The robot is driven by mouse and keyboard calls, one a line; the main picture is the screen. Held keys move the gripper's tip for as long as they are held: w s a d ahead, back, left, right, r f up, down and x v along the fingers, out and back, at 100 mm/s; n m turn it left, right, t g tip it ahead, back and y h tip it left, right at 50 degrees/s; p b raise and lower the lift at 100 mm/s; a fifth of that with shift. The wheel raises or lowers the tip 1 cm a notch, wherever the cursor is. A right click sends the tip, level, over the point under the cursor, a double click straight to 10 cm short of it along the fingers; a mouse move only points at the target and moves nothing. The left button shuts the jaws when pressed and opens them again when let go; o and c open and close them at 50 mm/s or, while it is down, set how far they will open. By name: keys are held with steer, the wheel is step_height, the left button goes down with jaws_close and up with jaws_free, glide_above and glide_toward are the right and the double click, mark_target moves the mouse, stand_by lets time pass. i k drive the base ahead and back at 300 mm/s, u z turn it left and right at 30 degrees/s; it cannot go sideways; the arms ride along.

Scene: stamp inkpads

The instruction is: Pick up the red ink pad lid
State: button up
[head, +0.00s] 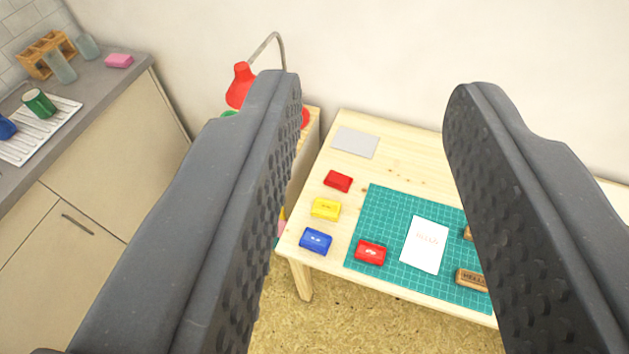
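My gripper (374,88) is open, with its two dark fingers spread wide and nothing between the tips. A red pad piece with a pale mark on top (370,252) lies on the left part of the green cutting mat (388,215). A plainer red piece (339,181) lies on the bare table left of the mat. I cannot tell for sure which red piece is the lid. Both show between the fingers, well away from them. A yellow ink pad (326,209) and a blue ink pad (316,240) lie in a column below the plainer red piece.
A white card (425,245) and wooden stamps (472,278) lie on the mat, the stamps partly hidden by the right finger. A grey sheet (355,142) lies at the table's back. A red lamp (240,86) stands left. A kitchen counter (105,85) is far left.

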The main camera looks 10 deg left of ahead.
mark_target(367, 252)
steer(key=u, duration=0.05)
steer(key=i, duration=0.5)
steer(key=u, duration=0.45)
steer(key=k, duration=1.3)
steer(key=z, duration=0.55)
steer(key=i, duration=0.5)
steer(key=u, duration=0.05)
